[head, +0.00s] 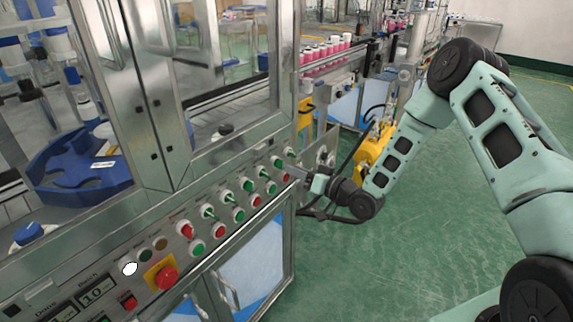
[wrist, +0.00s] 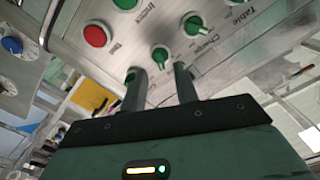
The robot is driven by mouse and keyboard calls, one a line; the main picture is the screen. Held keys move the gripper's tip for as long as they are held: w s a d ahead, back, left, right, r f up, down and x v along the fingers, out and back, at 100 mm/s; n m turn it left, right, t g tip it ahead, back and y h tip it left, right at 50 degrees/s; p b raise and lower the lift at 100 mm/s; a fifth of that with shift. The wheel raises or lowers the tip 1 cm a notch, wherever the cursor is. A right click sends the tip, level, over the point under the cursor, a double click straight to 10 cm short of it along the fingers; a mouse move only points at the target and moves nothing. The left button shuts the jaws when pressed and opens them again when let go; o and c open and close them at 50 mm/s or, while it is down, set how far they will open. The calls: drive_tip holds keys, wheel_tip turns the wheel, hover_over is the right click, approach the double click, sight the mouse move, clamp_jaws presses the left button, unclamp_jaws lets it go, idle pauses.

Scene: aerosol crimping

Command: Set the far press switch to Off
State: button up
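A sloped metal control panel (head: 150,245) carries rows of switches and buttons in the head view. Green selector knobs (head: 246,184) run along it, with red and green buttons below. My gripper (head: 300,172) is at the panel's far right end. In the wrist view my gripper (wrist: 160,72) has its two fingers apart, nothing gripped. A green selector knob (wrist: 160,54) shows just beyond the gap between the fingertips; contact cannot be told. Another green knob (wrist: 193,25) is to its upper right. I cannot tell which knob is the far press switch; no press label is readable.
A red button (wrist: 96,35) is left of the knobs in the wrist view. A red emergency stop (head: 167,278) on a yellow plate sits at the near end. Glass guarding stands above the panel. Open green floor (head: 400,265) lies to the right.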

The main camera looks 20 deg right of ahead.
sight(282, 165)
drive_tip(key=shift+x, duration=1.95)
clamp_jaws()
drive_tip(key=shift+f, duration=0.1)
drive_tip(key=shift+n+b, duration=5.9)
drive_tip(key=shift+b, duration=0.15)
